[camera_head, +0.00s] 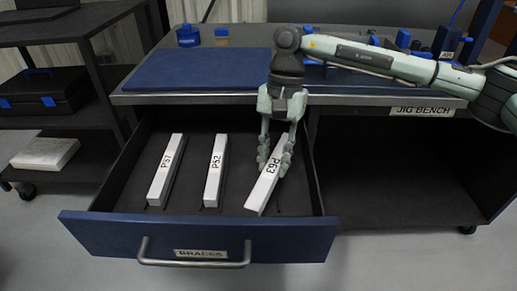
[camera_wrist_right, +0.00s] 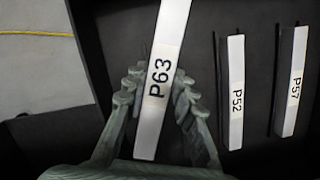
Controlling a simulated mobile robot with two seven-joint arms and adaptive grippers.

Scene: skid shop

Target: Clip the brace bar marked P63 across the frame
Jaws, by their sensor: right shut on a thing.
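The white brace bar marked P63 (camera_head: 263,190) is at the right side of the open drawer, tilted from the line of the other bars. My right gripper (camera_head: 272,165) reaches down into the drawer and is shut on this bar near its far half. In the right wrist view the P63 bar (camera_wrist_right: 160,85) lies between the two fingers of the right gripper (camera_wrist_right: 156,95). I cannot tell whether the bar still touches the drawer floor. Bars P57 (camera_head: 165,170) and P52 (camera_head: 215,170) lie side by side to its left. The frame is not clearly seen. My left gripper is out of view.
The drawer (camera_head: 110,232), labelled BRACES, stands pulled out below the jig bench (camera_head: 225,99). A blue mat (camera_head: 200,70) lies on the bench top, with small blue items (camera_head: 188,36) behind it. A dark shelf rack (camera_head: 40,30) with a black case stands at the left.

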